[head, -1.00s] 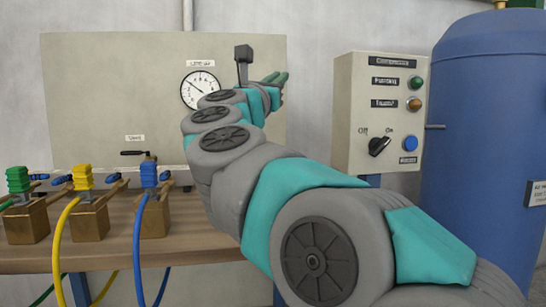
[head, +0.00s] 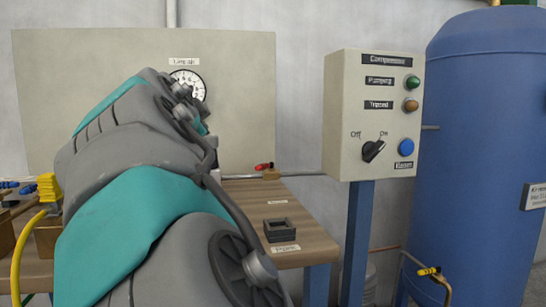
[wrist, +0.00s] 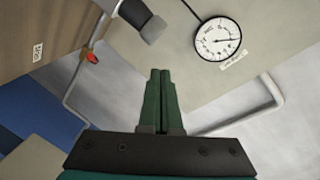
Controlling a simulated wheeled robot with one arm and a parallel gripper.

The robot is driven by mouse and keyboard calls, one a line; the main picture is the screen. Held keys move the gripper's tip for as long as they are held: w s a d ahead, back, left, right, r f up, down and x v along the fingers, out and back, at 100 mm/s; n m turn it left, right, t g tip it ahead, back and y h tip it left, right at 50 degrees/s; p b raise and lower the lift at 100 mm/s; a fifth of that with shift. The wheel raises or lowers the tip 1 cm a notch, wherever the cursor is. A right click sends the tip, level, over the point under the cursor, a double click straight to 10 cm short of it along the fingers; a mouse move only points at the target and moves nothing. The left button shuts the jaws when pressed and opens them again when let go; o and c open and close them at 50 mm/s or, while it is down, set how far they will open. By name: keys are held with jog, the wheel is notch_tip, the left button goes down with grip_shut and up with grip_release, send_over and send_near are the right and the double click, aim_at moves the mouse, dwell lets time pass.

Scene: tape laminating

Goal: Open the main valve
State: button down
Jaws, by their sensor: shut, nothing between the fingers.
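A red-handled valve (head: 264,166) sits on a grey pipe at the back right of the wooden bench. A red valve handle (wrist: 92,57) also shows at upper left in the wrist view, on a bent pipe. A yellow-handled valve (head: 428,271) is on a brass pipe at the foot of the blue tank. No readable label shows which is the main valve. My gripper (wrist: 161,72) has its green fingers together and empty in the wrist view, apart from the red handle. In the head view my arm hides the gripper.
The compressor box (head: 374,115) with a knob stands on a blue post, left of the blue tank (head: 485,150). A pressure gauge (head: 187,85) is on the wall panel. A dark square block (head: 279,230) lies on the bench. Yellow and blue connectors are at the left.

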jog(key=w+d+f+m+g+h, duration=0.2)
jog(key=d+f+h, duration=0.4)
jog(key=d, duration=0.4)
jog(key=h+p, duration=0.1)
jog(key=p, duration=0.1)
send_over(263, 167)
jog(key=s+d, duration=0.2)
jog(key=s, duration=0.2)
jog(key=shift+w+a+f, duration=0.3)
jog(key=shift+a+f, duration=0.05)
jog(key=shift+f, duration=0.3)
jog(key=shift+w+a+f, duration=0.3)
jog(key=shift+w+f, duration=0.05)
jog(key=shift+f, duration=0.35)
jog(key=shift+w+a+f, duration=0.3)
jog(key=shift+a+f, duration=0.05)
jog(key=shift+f, duration=0.3)
